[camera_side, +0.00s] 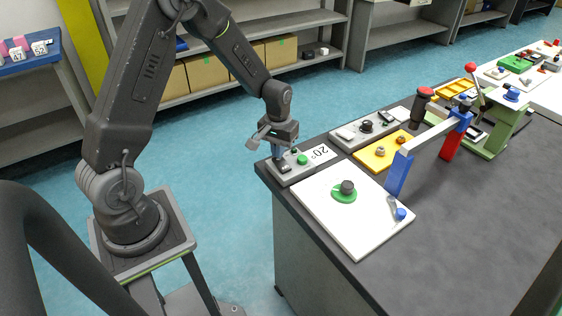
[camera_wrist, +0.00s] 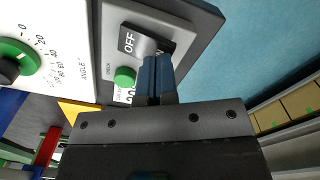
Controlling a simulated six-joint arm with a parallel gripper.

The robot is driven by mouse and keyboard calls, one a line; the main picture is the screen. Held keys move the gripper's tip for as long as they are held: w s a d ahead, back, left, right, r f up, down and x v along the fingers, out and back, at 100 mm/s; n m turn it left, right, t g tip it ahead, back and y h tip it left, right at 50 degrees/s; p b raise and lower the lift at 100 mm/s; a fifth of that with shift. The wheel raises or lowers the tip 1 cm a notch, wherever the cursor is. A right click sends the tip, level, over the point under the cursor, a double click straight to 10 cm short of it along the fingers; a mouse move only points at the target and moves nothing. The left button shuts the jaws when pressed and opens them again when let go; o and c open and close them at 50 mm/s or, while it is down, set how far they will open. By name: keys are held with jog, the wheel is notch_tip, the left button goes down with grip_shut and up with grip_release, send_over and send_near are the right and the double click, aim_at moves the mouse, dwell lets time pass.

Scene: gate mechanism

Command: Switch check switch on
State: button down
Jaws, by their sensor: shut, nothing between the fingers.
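The check switch sits on a small grey panel (camera_side: 287,177) at the near-left corner of the dark table. In the wrist view its dark rocker (camera_wrist: 138,42) shows the word OFF, and a green round button (camera_wrist: 125,76) sits beside it, by the small label CHECK. The green button also shows in the side view (camera_side: 302,159). My gripper (camera_side: 279,161) is shut and empty, pointing down over the panel. In the wrist view its blue fingertips (camera_wrist: 157,62) are right at the rocker's edge and hide part of it. I cannot tell whether they touch.
A white board with a green dial (camera_side: 344,192) and a blue-tipped lever (camera_side: 398,209) lies beside the panel. Behind are a yellow plate (camera_side: 376,155) and a gate with blue posts (camera_side: 399,173). The front right of the table is clear.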

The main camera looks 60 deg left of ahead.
jog(key=shift+f, duration=0.8)
dwell(0.4)
jog(key=shift+r, duration=3.55)
jog(key=s+d+r+m+t, duration=0.2)
jog(key=s+d+r, duration=0.4)
jog(key=s+r, duration=0.3)
jog(key=s+d+r+m+t, duration=0.3)
jog(key=s+d+r, duration=0.3)
jog(key=s+r, duration=0.3)
jog(key=shift+s+d+r+m+t, duration=0.2)
jog(key=shift+s+d+m+t, duration=0.1)
jog(key=shift+s+m, duration=0.25)
